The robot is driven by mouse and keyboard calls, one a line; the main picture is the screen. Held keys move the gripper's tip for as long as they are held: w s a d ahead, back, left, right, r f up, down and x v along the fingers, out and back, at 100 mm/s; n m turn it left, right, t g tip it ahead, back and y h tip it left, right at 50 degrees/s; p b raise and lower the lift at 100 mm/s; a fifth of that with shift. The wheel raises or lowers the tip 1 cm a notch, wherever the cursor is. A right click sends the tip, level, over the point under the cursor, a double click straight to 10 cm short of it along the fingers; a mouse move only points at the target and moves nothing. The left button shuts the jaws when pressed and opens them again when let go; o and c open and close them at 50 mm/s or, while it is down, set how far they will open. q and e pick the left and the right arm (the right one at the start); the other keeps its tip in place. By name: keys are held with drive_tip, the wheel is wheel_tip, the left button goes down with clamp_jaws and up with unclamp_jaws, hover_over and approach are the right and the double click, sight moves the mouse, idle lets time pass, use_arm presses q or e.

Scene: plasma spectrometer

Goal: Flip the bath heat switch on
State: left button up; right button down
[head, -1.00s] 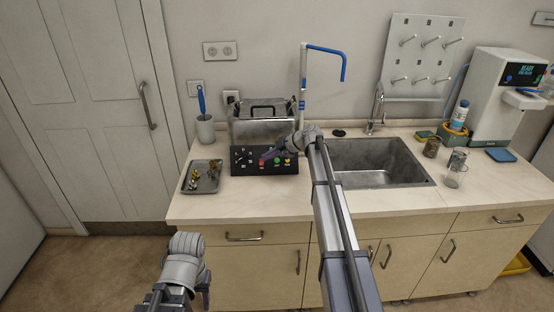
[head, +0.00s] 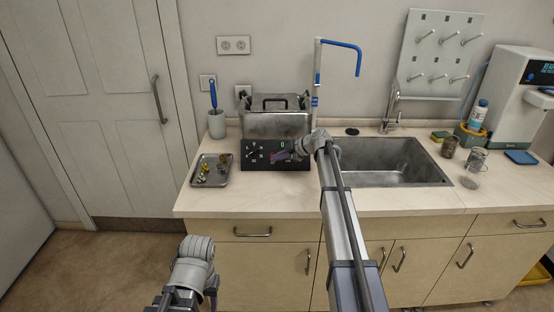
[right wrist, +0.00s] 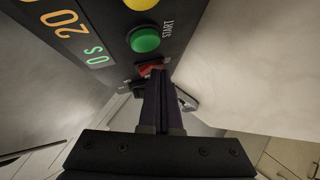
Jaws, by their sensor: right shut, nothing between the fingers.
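The black control panel (head: 247,165) stands on the counter in front of the metal bath (head: 262,125), which has a dark handle on its lid. In the right wrist view the panel (right wrist: 115,35) shows a green START button (right wrist: 145,39), a yellow button (right wrist: 140,3), lit digits and a red switch (right wrist: 150,69). My right gripper (head: 283,154) is shut and empty in front of the panel. Its fingertips (right wrist: 153,76) are at the red switch and partly hide it; I cannot tell whether they touch or which way it is set.
A metal tray (head: 222,180) with small brass-coloured parts lies left of the panel. A cup (head: 217,125) with a blue-handled brush stands behind it. The sink (head: 385,180) is right of the panel, with a faucet (head: 391,105) behind. Bare counter (head: 260,193) lies in front.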

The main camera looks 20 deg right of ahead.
use_arm(q)
drive_tip(key=shift+r, duration=0.2)
use_arm(e)
drive_tip(key=shift+w+r, duration=0.1)
drive_tip(key=shift+r, duration=0.05)
drive_tip(key=shift+r+p, duration=0.7)
drive_tip(key=shift+p, duration=0.15)
use_arm(q)
drive_tip(key=shift+r, duration=0.65)
